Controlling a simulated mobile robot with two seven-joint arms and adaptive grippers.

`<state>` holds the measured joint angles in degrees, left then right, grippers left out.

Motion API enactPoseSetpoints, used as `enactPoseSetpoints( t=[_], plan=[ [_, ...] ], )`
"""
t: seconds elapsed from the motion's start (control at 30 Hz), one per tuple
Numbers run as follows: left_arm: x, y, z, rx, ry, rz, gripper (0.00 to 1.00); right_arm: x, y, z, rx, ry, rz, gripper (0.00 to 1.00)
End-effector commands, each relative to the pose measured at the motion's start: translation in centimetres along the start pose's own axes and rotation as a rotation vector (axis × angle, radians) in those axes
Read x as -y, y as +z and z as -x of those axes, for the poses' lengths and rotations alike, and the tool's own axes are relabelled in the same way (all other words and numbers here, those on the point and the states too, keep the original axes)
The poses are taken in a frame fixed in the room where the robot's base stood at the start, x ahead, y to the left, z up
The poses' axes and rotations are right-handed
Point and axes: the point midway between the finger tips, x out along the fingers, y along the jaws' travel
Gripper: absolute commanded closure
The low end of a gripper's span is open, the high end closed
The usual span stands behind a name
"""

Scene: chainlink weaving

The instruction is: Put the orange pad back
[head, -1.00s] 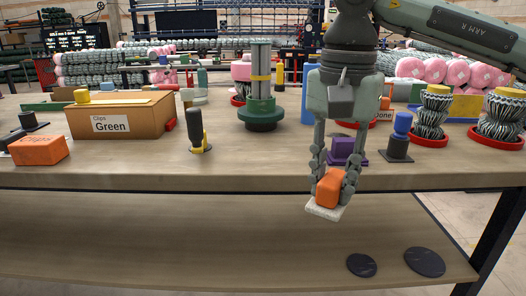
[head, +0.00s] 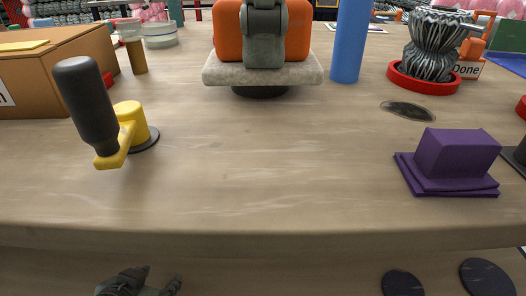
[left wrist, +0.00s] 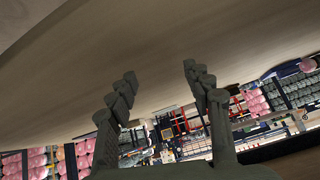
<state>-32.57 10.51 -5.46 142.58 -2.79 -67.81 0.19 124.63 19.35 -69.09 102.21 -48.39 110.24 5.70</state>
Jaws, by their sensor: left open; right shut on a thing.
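The orange pad (head: 229,38), an orange block with a pale grey speckled underside (head: 300,72), is upright at the back middle of the table in the head view. My right gripper (head: 264,50) is shut on it; one dark finger covers its front centre. A dark round base or shadow (head: 262,91) shows just under it; I cannot tell whether they touch. My left gripper (head: 140,284) is at the bottom edge, below the table front, and partly cut off. In the left wrist view its fingers (left wrist: 160,88) are apart with nothing between them.
A purple pad (head: 456,154) stands at the right. A black-handled tool (head: 86,100) with a yellow holder stands at the left, beside a cardboard box (head: 60,65). A blue cylinder (head: 350,40) and a red ring (head: 425,80) are behind. The middle front table (head: 250,180) is clear.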

Motion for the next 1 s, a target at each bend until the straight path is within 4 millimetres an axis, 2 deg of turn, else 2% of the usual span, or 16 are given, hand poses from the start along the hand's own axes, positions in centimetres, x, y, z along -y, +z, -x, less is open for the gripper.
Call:
enactPoseSetpoints(
  t=[0.27, 0.5, 0.67, 0.83, 1.0],
  plan=[
    [0.0, -0.1, 0.0, -0.002, 0.001, 0.0, 0.49, 0.0, 0.0, -0.1, 0.0, 0.0, -0.001, 0.98],
    [-1.3, -2.5, -0.2, -0.118, 0.028, 0.001, 0.49, 0.0, -0.1, -3.7, -0.002, 0.002, 0.0, 0.98],
    [-1.8, -3.7, -0.1, -0.17, 0.039, 0.002, 0.49, 0.0, 0.0, -5.2, 0.0, 0.0, 0.0, 0.98],
    [-2.7, -5.3, 0.1, -0.245, 0.057, 0.004, 0.49, 0.0, -0.1, -7.9, -0.001, 0.002, 0.001, 0.98],
    [-2.9, -6.0, 0.3, -0.277, 0.063, 0.006, 0.49, 0.0, 0.0, -9.6, 0.001, 0.001, 0.001, 0.98]
  ],
)
